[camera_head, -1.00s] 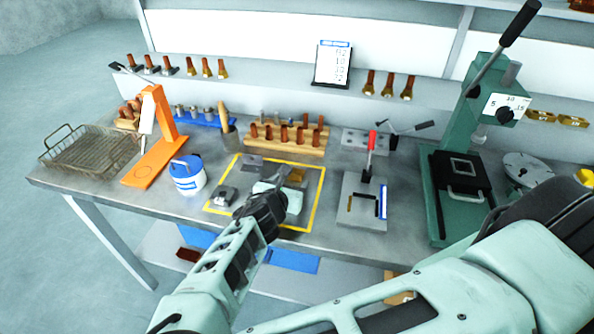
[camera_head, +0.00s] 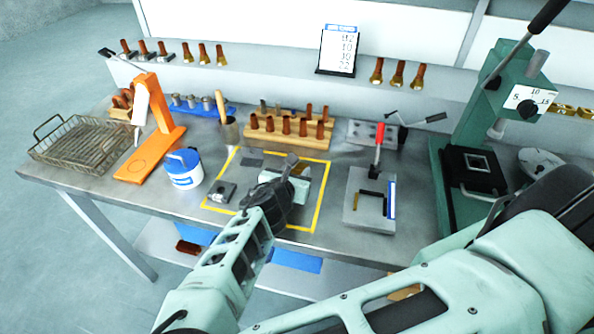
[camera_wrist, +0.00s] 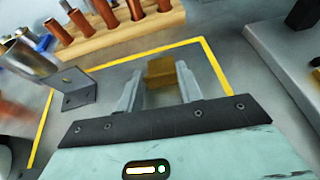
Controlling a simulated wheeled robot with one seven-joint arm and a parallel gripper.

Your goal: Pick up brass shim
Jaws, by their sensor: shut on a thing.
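The brass shim (camera_wrist: 160,71) is a small, flat golden-brown piece. It shows in the wrist view between the far ends of my two fingers. My gripper (camera_wrist: 159,88) is shut on it, with the fingers held apart by its width. In the head view my gripper (camera_head: 293,172) is low over the yellow-outlined area of the bench, and the wrist hides much of what lies under it. I cannot tell whether the shim touches the bench.
A grey angle bracket (camera_wrist: 75,92) lies left of my fingers; wooden rack (camera_head: 287,140) with copper-coloured pieces stands behind. Blue-and-white tub (camera_head: 184,170) is left, red-handled fixture (camera_head: 371,196) right, green press (camera_head: 449,205) farther right. Bare bench shows in front of the fixture.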

